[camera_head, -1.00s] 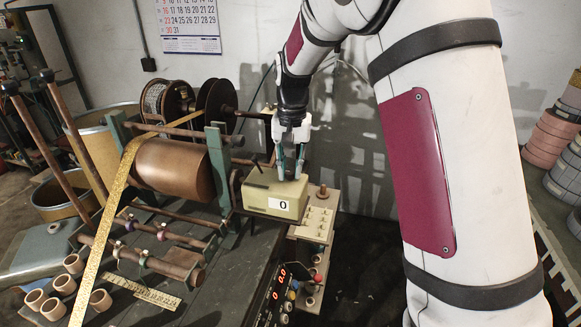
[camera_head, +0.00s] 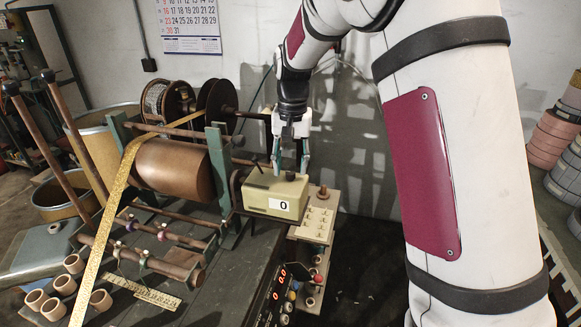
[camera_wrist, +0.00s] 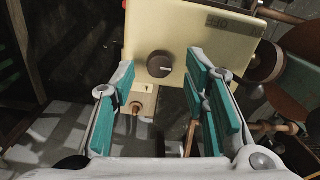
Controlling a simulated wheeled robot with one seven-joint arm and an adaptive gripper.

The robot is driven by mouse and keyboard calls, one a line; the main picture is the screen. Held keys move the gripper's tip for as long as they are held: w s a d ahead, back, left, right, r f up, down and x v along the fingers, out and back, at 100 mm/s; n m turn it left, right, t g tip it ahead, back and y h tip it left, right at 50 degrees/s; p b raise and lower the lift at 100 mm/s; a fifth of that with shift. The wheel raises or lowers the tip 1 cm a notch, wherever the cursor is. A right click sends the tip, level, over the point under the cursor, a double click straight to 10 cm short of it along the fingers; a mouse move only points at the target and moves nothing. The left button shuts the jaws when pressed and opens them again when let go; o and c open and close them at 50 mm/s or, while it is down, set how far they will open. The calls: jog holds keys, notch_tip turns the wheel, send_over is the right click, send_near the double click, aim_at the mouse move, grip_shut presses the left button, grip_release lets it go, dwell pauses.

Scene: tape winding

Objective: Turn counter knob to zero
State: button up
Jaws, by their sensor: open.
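The counter box (camera_head: 268,195) is a cream box with a white label reading 0 on its front, beside the winding machine. Its dark round knob (camera_head: 290,175) is on its top. In the wrist view the knob (camera_wrist: 160,64) shows a pale pointer line, on the cream face of the counter box (camera_wrist: 200,35). My gripper (camera_head: 290,168) is above the box, pointing down, with its teal-padded fingers apart. In the wrist view my gripper (camera_wrist: 165,95) is open and empty, and the knob appears just beyond the fingertips, not between them.
A wooden panel with switches (camera_head: 313,228) stands right of the box. The winding drum (camera_head: 175,168) with gold tape (camera_head: 110,200) is to the left.

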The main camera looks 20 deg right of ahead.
aim_at(292, 172)
notch_tip(292, 172, up, 11)
jog(key=shift+f, duration=0.15)
jog(key=shift+s+d, duration=0.1)
jog(key=shift+s, duration=0.05)
dwell(0.4)
jog(key=s+r+n+t, duration=0.2)
jog(key=s+r, duration=0.1)
jog(key=s, duration=0.9)
jog(key=s+r+n+t, duration=0.2)
jog(key=s, duration=1)
jog(key=s+f+n+t, duration=0.1)
jog(key=s+f, duration=0.2)
jog(key=s, duration=0.3)
jog(key=shift+s+f, duration=0.2)
jog(key=shift+s, duration=0.2)
